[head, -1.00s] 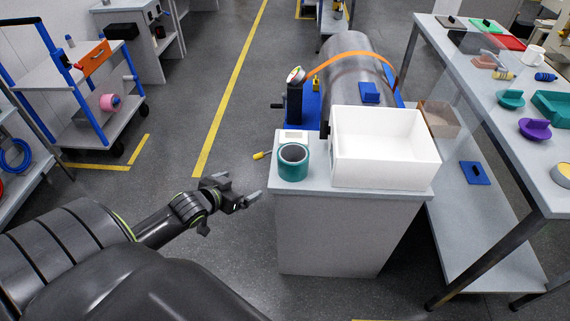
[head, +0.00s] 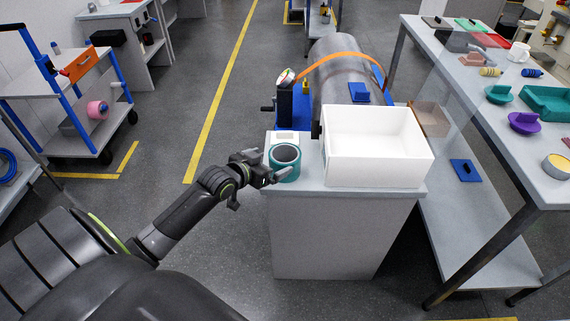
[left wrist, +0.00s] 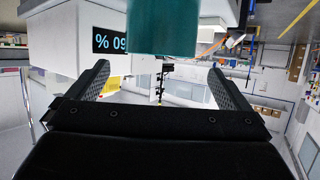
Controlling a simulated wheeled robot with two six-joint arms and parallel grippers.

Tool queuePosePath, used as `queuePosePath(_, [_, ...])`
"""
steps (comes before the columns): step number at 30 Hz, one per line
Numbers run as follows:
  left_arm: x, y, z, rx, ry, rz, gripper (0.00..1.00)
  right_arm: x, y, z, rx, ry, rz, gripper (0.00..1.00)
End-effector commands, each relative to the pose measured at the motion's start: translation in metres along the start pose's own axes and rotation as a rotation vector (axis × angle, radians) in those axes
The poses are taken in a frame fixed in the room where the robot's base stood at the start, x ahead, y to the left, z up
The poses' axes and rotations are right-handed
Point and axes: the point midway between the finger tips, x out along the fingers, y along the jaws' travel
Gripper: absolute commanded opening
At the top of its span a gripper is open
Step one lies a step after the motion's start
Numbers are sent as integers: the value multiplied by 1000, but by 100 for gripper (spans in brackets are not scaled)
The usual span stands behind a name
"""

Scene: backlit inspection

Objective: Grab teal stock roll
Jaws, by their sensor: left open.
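The teal stock roll (head: 293,170) stands upright on the left end of the grey cabinet top, with its dark hollow core facing up. My left gripper (head: 268,166) is open at the roll's left side, and one finger overlaps the roll's lower left edge in the head view. In the left wrist view, the teal roll (left wrist: 163,30) fills the upper middle, ahead of and between the open fingers of my left gripper (left wrist: 159,78). I cannot tell whether a finger touches it. My right gripper is not in view.
A white open box (head: 376,175) stands just right of the roll on the grey cabinet (head: 335,235). A small white labelled card (head: 285,138) lies behind the roll. A large grey cylinder (head: 340,75) with an orange strap is behind.

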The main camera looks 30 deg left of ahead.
Motion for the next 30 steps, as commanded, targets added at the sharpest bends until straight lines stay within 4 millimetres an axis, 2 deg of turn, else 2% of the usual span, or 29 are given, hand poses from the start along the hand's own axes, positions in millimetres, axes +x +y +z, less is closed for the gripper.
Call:
queuePosePath(7, [16, 0, 0, -2, 0, 0, 100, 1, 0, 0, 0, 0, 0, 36])
queuePosePath(16, [54, 0, -1, -2, 0, 0, 100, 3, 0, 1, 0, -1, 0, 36])
queuePosePath(26, [60, 0, -1, 0, 0, 0, 100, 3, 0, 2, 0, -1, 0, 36])
queuePosePath(30, [60, 0, -1, 0, 0, 0, 84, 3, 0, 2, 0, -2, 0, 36])
